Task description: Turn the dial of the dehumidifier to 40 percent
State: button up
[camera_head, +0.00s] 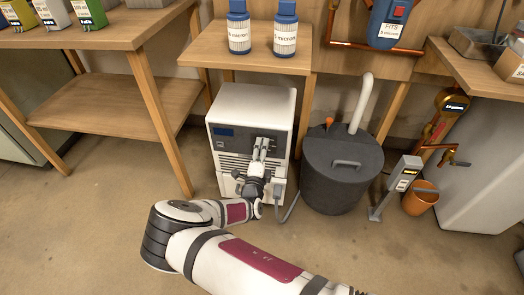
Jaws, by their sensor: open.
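The dehumidifier (222,150) is a white box on the floor near the middle of the head view. It has a small blue display (223,132) at the upper left of its front and dark vent slats below. My gripper (261,147) is at the upper right of the front panel, with its fingers pointing at it. The gripper is open. The dial is hidden or too small to make out behind the fingers. I cannot tell whether the fingers touch it. The display's reading is too small to read.
A dark lidded bin (340,185) with a white pipe stands just right of the dehumidifier. A grey hose (292,207) runs between them. A small wooden table (260,57) with two bottles stands behind. A grey post (396,185) and copper bucket (420,197) stand farther right. Floor at left is clear.

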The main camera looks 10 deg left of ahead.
jog(key=s, duration=1.1)
jog(key=shift+s+a, duration=0.25)
jog(key=shift+s, duration=0.1)
